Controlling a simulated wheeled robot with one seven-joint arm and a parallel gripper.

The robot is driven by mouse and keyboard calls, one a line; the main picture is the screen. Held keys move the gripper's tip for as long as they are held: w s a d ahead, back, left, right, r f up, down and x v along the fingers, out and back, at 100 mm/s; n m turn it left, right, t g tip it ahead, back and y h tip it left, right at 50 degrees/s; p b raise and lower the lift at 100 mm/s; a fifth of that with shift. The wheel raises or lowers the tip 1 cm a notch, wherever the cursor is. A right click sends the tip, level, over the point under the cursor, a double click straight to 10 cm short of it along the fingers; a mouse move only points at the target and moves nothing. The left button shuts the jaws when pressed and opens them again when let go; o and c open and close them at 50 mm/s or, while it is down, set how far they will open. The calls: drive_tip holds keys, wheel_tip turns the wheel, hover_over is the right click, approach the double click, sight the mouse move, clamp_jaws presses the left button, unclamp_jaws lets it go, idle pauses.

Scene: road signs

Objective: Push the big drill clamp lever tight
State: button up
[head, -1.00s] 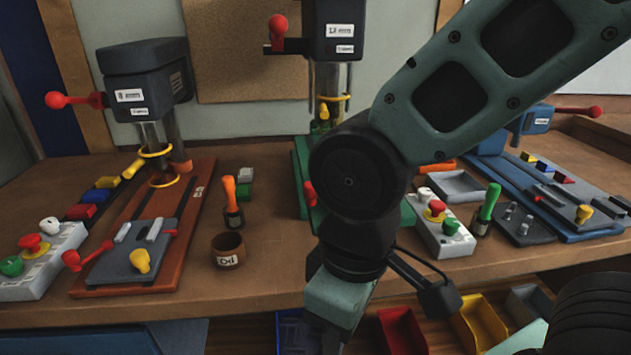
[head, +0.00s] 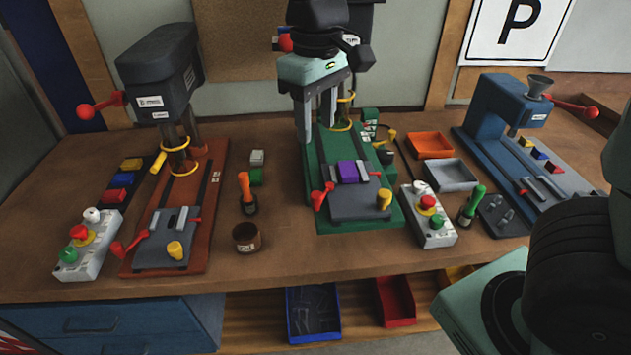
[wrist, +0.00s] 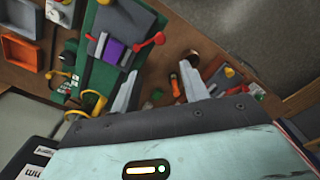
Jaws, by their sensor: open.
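The left drill (head: 160,70) stands on an orange-brown base with a grey clamp (head: 165,245). Its red-knobbed clamp lever (head: 130,246) points out to the left. The middle drill stands on a green base (head: 365,218); its grey clamp (head: 360,207) holds a purple block (head: 354,171). A red-knobbed lever (head: 321,196) sits at that clamp's left side and shows in the wrist view (wrist: 150,40). The labels are too small to read, so I cannot tell which drill is the big one. My gripper (head: 317,140) is open and empty, fingers down, above the green base, hiding much of the middle drill.
A blue machine (head: 497,105) stands at right. Bins (head: 313,312) sit below the table. The table's front strip is clear.

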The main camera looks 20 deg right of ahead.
sight(316, 194)
wheel_tip(316, 194, down, 15)
drive_tip(key=shift+f+p, duration=0.1)
drive_tip(key=shift+p, duration=0.9)
clamp_jaws()
